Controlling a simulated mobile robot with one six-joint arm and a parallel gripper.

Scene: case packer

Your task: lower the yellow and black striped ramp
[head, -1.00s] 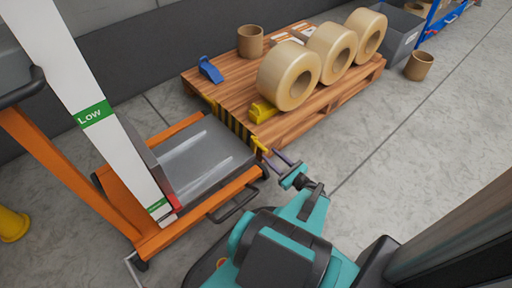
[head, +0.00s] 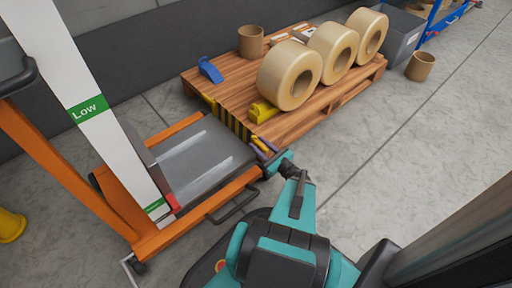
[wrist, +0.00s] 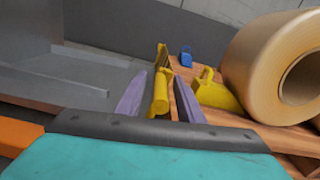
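The yellow and black striped ramp (head: 230,119) stands upright between the lift's grey platform (head: 196,160) and the wooden pallet (head: 290,127). A yellow handle (head: 259,143) sticks out at its near end. In the wrist view the ramp (wrist: 163,52) shows nearly edge-on, with the handle (wrist: 160,92) in front. My gripper (head: 266,149) is at the handle. In the wrist view its purple fingers (wrist: 158,96) are open, one on each side of the handle, with gaps showing. The finger tips are partly hard to make out in the head view.
Three large tape rolls (head: 290,75) stand on the pallet, with a yellow wedge-like block (head: 262,112) and a blue one (head: 210,70). The lift's orange frame (head: 190,222) and black bar handle (head: 232,205) lie close to my arm.

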